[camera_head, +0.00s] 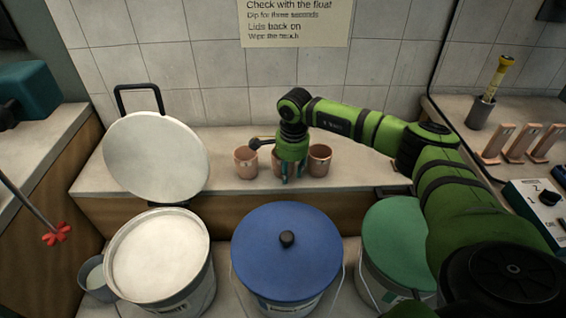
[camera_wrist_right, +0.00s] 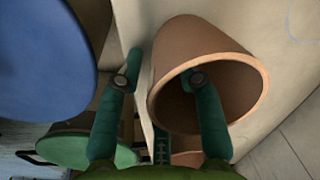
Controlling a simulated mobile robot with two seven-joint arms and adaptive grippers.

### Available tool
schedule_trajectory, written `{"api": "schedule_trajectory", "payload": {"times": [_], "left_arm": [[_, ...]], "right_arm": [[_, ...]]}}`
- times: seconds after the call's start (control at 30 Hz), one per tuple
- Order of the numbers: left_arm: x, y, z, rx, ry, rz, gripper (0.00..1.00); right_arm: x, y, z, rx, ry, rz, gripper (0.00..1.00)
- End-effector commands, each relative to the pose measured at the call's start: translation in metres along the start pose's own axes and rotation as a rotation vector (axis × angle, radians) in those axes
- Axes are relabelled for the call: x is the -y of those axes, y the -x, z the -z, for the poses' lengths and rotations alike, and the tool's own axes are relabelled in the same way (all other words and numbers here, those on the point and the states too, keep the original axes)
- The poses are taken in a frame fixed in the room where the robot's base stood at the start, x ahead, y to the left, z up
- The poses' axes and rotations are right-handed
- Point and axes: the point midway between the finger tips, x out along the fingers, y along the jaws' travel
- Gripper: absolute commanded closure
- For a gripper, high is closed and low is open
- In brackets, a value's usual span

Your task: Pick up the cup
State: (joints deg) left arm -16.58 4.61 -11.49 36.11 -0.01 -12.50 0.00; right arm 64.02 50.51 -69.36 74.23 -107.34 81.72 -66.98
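Three copper-coloured cups stand in a row on the ledge at the wall in the head view: a left cup (camera_head: 246,163), a middle cup (camera_head: 276,160) mostly hidden behind my gripper, and a right cup (camera_head: 320,161). My right gripper (camera_head: 292,179) points down among them, its fingers apart. In the right wrist view, my right gripper (camera_wrist_right: 160,66) shows one finger beside a large cup (camera_wrist_right: 235,60) and the other overlapping its mouth. I cannot tell whether either finger touches it. Part of another cup (camera_wrist_right: 187,159) shows below. My left gripper is out of view.
In front of the ledge stand an open white bucket (camera_head: 158,250), a blue-lidded bucket (camera_head: 285,265) and a green-lidded bucket (camera_head: 390,235). A round white lid (camera_head: 155,155) leans at the left.

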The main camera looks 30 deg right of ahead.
Motion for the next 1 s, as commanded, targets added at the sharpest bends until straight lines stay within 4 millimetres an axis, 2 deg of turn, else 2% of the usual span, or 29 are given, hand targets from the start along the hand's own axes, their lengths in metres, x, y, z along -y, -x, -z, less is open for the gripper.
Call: {"api": "schedule_trajectory", "payload": {"times": [0.1,0.13,0.17,0.2,0.4,0.73,0.87,1.0], "left_arm": [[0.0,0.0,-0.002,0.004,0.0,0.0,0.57],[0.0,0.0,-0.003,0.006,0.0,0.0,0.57],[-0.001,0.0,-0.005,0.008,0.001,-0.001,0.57],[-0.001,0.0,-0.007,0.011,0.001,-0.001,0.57],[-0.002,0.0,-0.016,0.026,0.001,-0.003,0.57],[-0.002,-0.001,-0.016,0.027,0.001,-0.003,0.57],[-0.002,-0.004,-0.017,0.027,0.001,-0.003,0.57],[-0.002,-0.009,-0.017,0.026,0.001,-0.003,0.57]], "right_arm": [[0.0,0.0,0.0,0.0,0.0,0.001,0.64],[0.0,0.0,0.0,0.0,0.0,0.001,0.72],[0.0,0.0,0.0,0.0,0.0,0.001,0.84],[0.0,0.0,0.0,0.0,0.0,0.001,1.0],[0.001,0.001,0.0,0.001,0.0,0.002,1.0],[0.002,0.006,-0.001,0.002,0.0,0.004,1.0],[0.003,0.019,-0.001,0.002,0.0,0.007,1.0],[0.001,0.045,0.002,0.0,-0.001,0.006,1.0]]}}
